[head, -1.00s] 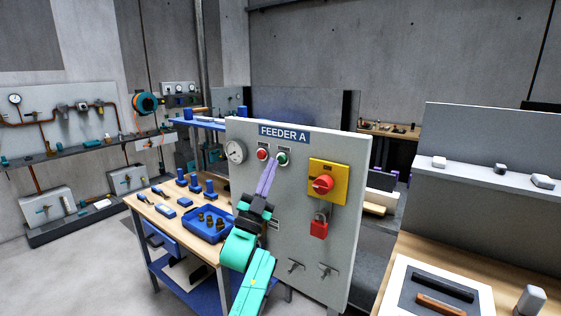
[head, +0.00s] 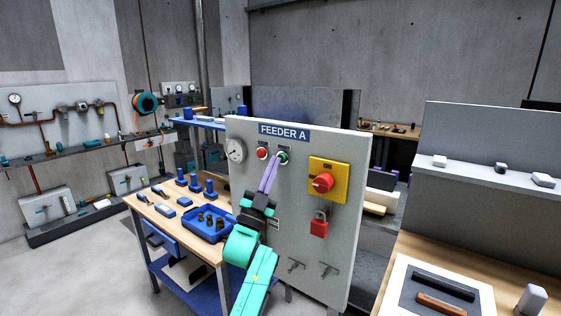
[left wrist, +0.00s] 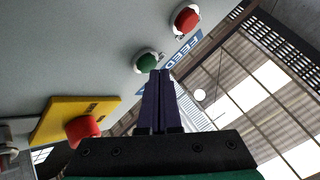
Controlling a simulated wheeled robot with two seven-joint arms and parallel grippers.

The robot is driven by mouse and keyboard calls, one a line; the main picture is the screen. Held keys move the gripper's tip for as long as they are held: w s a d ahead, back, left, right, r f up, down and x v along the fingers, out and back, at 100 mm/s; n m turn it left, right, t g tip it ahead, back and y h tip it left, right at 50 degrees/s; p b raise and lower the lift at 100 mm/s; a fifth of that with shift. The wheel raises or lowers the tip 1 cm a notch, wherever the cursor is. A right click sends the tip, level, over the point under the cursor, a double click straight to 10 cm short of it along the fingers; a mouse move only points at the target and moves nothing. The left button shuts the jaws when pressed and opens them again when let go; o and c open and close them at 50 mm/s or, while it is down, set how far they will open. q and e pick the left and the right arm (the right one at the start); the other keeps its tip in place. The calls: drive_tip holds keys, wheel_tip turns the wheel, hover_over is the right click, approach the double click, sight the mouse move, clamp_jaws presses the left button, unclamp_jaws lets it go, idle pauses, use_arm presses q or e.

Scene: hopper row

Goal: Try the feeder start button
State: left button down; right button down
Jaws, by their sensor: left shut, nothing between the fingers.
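The FEEDER A panel (head: 290,235) stands upright in the middle of the head view. Near its top are a red button (head: 262,153) and, right of it, a green button (head: 283,156). My left gripper (head: 277,158) is shut and empty, with its purple fingertips at the green button's lower left edge. In the left wrist view the green button (left wrist: 147,62) lies just beyond the fingertips (left wrist: 160,73), and the red button (left wrist: 186,19) is farther up. I cannot tell whether the tips touch the green button. My right gripper is not in view.
A yellow plate with a red knob (head: 323,183) and a red padlock (head: 319,225) sit right of my left arm. A gauge (head: 235,150) is at the panel's left. A bench with a blue tray (head: 190,234) stands left of the panel; another workbench (head: 430,256) is at right.

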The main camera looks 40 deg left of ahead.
use_arm(q)
drive_tip(key=shift+w, duration=0.4)
idle(0.6)
drive_tip(key=shift+s, duration=0.85)
drive_tip(key=s, duration=0.5)
drive_tip(key=shift+p, duration=0.35)
idle(0.5)
